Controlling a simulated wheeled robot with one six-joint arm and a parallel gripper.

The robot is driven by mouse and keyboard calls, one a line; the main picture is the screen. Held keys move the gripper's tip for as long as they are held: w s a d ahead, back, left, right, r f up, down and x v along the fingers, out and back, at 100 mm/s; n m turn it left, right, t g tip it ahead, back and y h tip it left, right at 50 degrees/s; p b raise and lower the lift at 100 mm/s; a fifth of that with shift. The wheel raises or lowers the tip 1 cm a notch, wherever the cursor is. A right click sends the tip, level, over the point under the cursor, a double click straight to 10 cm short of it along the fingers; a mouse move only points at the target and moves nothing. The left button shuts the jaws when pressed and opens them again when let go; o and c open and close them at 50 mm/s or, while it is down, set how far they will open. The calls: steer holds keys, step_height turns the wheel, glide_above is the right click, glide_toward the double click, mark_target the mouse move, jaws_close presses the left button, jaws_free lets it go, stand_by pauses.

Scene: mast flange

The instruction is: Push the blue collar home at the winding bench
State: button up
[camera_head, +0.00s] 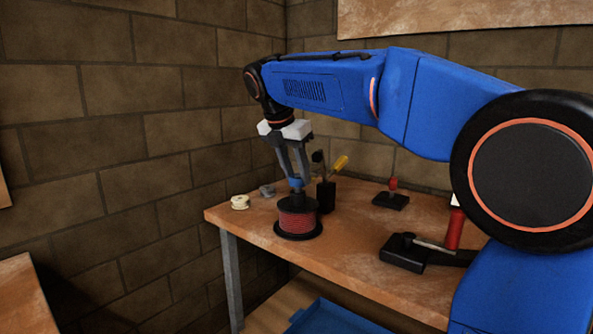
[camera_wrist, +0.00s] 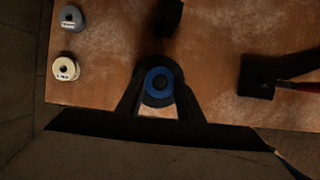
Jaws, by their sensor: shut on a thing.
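The blue collar (camera_head: 296,184) sits at the top of a spool wound with dark red wire (camera_head: 298,222). The spool stands upright on a round black base at the winding bench (camera_head: 345,235). My gripper (camera_head: 297,181) points down from above and is shut on the collar. In the wrist view the collar (camera_wrist: 152,75) shows as a blue ring with a dark centre, between the dark fingers of my gripper (camera_wrist: 160,90). The fingers partly hide the collar in the head view. I cannot tell whether the collar is fully seated.
A cream reel (camera_head: 240,202) and a grey reel (camera_head: 267,190) lie at the bench's left. A black holder with a yellow-handled tool (camera_head: 341,162) stands close behind the spool. A red-knobbed black block (camera_head: 391,200) and a black fixture (camera_head: 403,254) are to the right. Brick walls close the back and left.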

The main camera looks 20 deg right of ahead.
steer(key=shift+f, duration=0.85)
steer(key=o, duration=1.1)
steer(key=shift+o, duration=0.2)
steer(key=v, duration=1.7)
steer(key=shift+r, duration=0.2)
